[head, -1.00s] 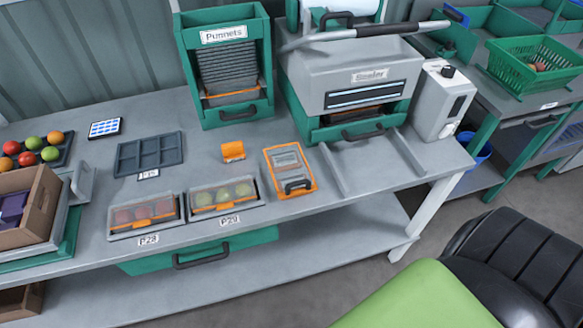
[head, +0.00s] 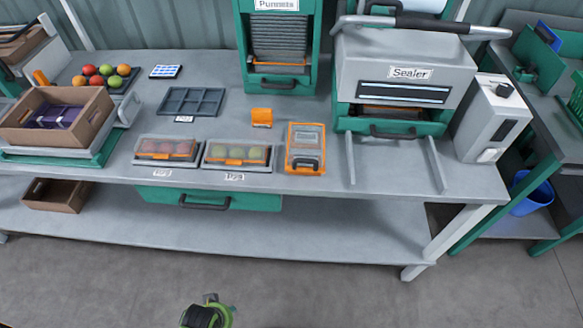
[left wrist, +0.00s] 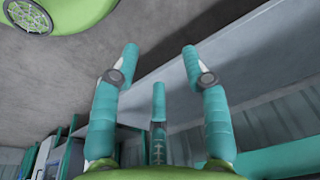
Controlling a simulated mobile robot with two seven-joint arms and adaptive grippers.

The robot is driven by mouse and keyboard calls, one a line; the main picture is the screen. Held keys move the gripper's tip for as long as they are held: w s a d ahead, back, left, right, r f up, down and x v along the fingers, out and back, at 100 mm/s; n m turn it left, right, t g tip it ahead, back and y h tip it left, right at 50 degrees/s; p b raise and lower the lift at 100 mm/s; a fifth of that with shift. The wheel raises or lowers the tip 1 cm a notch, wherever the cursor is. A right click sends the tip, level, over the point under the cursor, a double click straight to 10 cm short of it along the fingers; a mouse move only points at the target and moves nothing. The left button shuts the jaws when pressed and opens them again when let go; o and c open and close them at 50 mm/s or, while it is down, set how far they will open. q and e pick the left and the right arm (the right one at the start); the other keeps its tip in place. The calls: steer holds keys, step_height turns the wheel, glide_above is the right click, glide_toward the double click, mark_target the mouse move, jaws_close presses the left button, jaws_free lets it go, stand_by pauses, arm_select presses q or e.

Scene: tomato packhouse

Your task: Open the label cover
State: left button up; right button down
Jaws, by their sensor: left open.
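An orange-framed device (head: 305,149) with a grey panel and a dark handle lies on the bench right of the punnet trays. A small orange box (head: 261,117) stands behind it to the left. No part is marked as the label cover, so I cannot tell which piece it is. My left gripper (left wrist: 160,65) shows in the left wrist view, its teal fingers spread and empty, with floor and the bench edge beyond. It is apart from these objects. A small green and black part of mine shows at the bottom of the head view. My right gripper is not in view.
The grey sealer (head: 403,75) with its long bar stands right of the orange device. Two covered punnets, one red (head: 166,148) and one green (head: 237,154), sit left of it. A punnet dispenser (head: 279,45) stands behind. The floor before the bench (head: 320,285) is clear.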

mark_target(306, 162)
arm_select(q)
steer(key=w+d+r+m+t, duration=0.1)
steer(key=w+r+t, duration=0.1)
steer(key=w+r, duration=0.5)
steer(key=w+d+r+m+t, duration=0.1)
steer(key=w+r+m, duration=0.15)
steer(key=r, duration=0.75)
steer(key=shift+w+d+r+m+t+h, duration=1)
steer(key=shift+w+d+r+m+t, duration=0.65)
steer(key=shift+w+d+m, duration=1.85)
steer(key=shift+w+d+r+m+t+h, duration=1)
steer(key=shift+w+d+r+m+t, duration=1.05)
steer(key=shift+w, duration=2.75)
steer(key=shift+w+d+r+m+t+h, duration=1.2)
steer(key=shift+w+d+m, duration=1.3)
steer(key=shift+w+d, duration=1.2)
steer(key=shift+w+a+r, duration=0.1)
steer(key=shift+w+a, duration=0.35)
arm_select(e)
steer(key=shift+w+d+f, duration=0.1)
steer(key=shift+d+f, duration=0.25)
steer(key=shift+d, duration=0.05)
arm_select(q)
jaws_close()
